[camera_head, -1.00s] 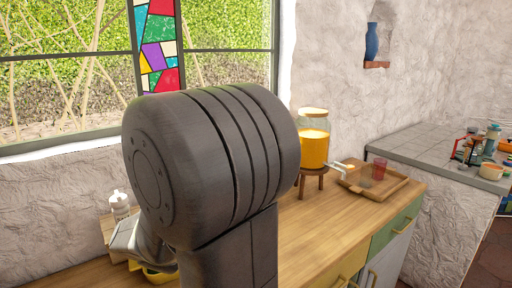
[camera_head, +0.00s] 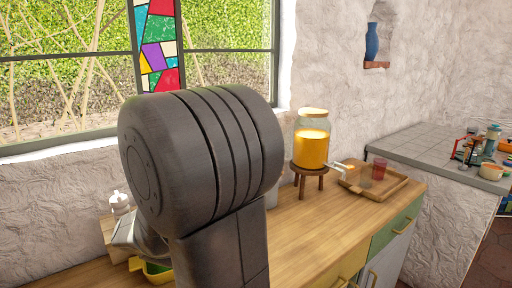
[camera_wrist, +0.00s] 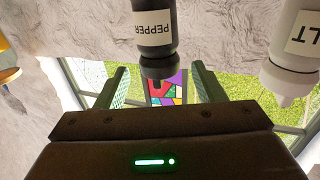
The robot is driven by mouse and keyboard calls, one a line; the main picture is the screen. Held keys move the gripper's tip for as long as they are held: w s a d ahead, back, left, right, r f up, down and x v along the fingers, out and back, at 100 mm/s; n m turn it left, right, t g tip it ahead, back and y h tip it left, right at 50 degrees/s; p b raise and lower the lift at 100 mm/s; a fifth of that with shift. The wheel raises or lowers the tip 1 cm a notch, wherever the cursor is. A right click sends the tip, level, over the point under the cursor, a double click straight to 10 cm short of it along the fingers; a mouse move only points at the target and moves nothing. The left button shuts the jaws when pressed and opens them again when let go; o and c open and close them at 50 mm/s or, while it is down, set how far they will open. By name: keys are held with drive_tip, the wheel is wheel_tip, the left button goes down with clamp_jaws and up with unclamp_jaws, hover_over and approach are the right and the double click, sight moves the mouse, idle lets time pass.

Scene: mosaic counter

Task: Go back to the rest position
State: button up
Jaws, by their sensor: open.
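My gripper (camera_wrist: 160,78) is open in the wrist view, with its two fingers apart. A dark bottle labelled PEPPER (camera_wrist: 155,42) appears upside down in that view, in line with the gap between the fingers; I cannot tell its distance from them. A white bottle with a partly cut-off label ending in LT (camera_wrist: 296,55) is at the right edge of the wrist view. A white bottle (camera_head: 119,202) stands to the left of my arm.
A jar of orange drink (camera_head: 311,146) stands on a small wooden stool (camera_head: 309,170) on the counter (camera_head: 325,232). The counter's middle is clear.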

drive_tip(key=x, duration=0.4)
drive_tip(key=shift+w, duration=0.3)
drive_tip(key=shift+a+f+y+b, duration=0.1)
drive_tip(key=shift+f+y+b, duration=0.2)
drive_tip(key=shift+b, duration=0.05)
drive_tip(key=shift+s+r+n+g+y+b, duration=0.2)
drive_tip(key=shift+n+g+y+b, duration=0.1)
drive_tip(key=shift+n+y+b, duration=0.25)
drive_tip(key=shift+w+n+y, duration=0.15)
drive_tip(key=shift+n+y, duration=0.2)
drive_tip(key=shift+y, duration=0.1)
drive_tip(key=shift+r+n+g+y, duration=0.1)
drive_tip(key=shift+n+g+y, duration=0.55)
drive_tip(key=shift+y, duration=0.25)
drive_tip(key=n+g+y+p, duration=0.1)
drive_tip(key=p, duration=0.1)
drive_tip(key=n+g+y+p, duration=0.2)
drive_tip(key=p, duration=0.1)
drive_tip(key=shift+r+y, duration=0.2)
drive_tip(key=shift+y, duration=0.1)
drive_tip(key=shift+n+g+y+p, duration=0.35)
drive_tip(key=shift+g+y+p, duration=0.1)
drive_tip(key=shift+p, duration=0.6)
drive_tip(key=shift+b+v, duration=0.85)
drive_tip(key=shift+v, duration=1.45)
drive_tip(key=shift+f, duration=0.2)
